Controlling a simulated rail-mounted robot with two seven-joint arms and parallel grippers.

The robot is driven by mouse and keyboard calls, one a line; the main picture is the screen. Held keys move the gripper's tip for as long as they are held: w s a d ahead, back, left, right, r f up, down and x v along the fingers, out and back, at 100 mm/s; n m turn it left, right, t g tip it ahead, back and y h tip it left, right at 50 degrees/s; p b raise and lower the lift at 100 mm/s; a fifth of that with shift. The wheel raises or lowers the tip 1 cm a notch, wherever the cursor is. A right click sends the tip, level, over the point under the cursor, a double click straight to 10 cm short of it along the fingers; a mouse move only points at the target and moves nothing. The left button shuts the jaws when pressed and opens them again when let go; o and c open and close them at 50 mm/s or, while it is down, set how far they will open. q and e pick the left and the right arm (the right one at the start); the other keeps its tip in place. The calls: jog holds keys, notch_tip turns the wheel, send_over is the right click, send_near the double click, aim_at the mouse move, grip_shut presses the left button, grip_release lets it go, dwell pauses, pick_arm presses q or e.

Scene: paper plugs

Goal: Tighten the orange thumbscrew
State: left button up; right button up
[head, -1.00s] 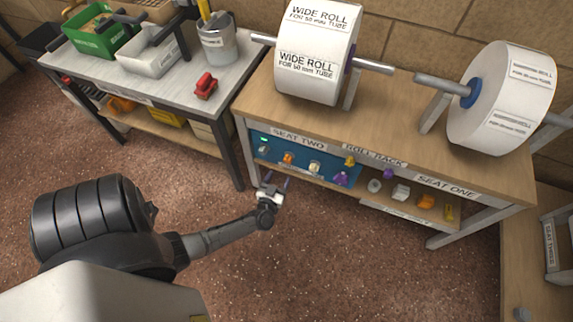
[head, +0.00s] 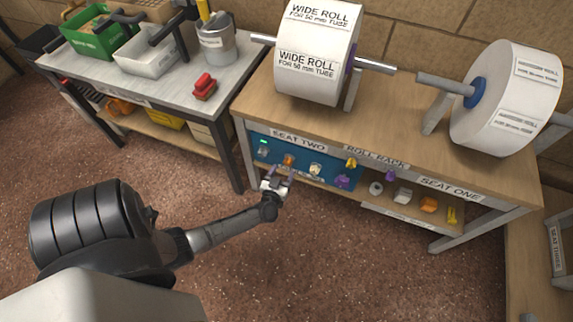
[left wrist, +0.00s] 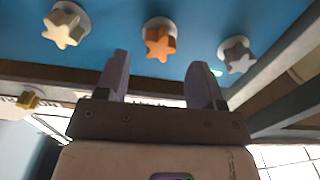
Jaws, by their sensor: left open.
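The orange thumbscrew (head: 288,160) is a star-shaped knob on the blue panel (head: 265,140) under the front edge of the roll bench. In the left wrist view the orange thumbscrew (left wrist: 159,40) sits on a pale round base, beyond and between my fingertips. My left gripper (head: 279,172) is open and empty, just in front of and below the panel, with its fingers (left wrist: 162,75) pointing at it and apart from the knob. A cream knob (left wrist: 66,25) and a grey knob (left wrist: 237,54) flank the orange one. My right gripper is not in view.
Wide paper rolls (head: 318,60) sit on the bench (head: 400,125). A grey side table (head: 150,85) stands left. The floor in front is clear.

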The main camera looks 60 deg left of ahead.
aim_at(287, 164)
pick_arm(q)
jog(key=n+b, duration=0.1)
jog(key=n, duration=0.4)
jog(key=shift+f+n, duration=0.15)
jog(key=shift+n, duration=0.25)
jog(key=n+b, duration=0.2)
jog(key=n, duration=0.4)
jog(key=shift+f, duration=0.1)
jog(key=n+b, duration=0.1)
jog(key=n, duration=0.2)
jog(key=shift+n+b, duration=0.4)
jog(key=n+b, duration=0.1)
jog(key=n, duration=0.2)
jog(key=shift+n+b, duration=0.3)
jog(key=n+b, duration=0.1)
jog(key=n, duration=0.3)
jog(key=shift+r, duration=0.2)
jog(key=shift+w, duration=0.15)
jog(key=shift+x, duration=1.9)
